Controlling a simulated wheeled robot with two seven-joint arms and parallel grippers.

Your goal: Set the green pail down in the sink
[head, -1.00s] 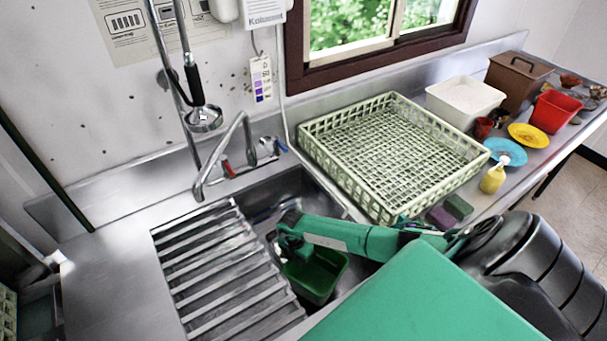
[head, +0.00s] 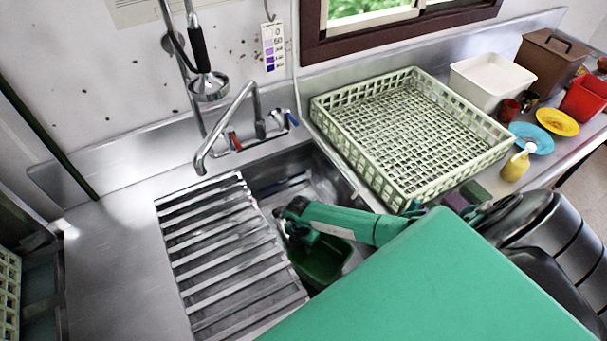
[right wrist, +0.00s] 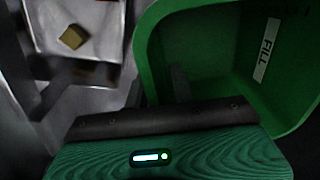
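The green pail (head: 322,262) is in the sink area, right of the ribbed drainboard, partly hidden by my right arm. In the right wrist view the pail (right wrist: 215,55) is close, its inside and a "FILL" label showing. My right gripper (head: 296,226) is at the pail's left rim. In the right wrist view its dark fingers (right wrist: 158,88) lie on either side of the pail wall and appear closed on it. The sink (head: 322,182) is a steel basin. I cannot tell whether the pail's base touches its floor. My left gripper is not in view.
A tap (head: 232,125) and a hanging sprayer (head: 209,86) stand behind the sink. The slatted drainboard (head: 225,250) is left of it. A pale green dish rack (head: 410,135) is on the right. A small tan block (right wrist: 73,37) lies beyond the pail.

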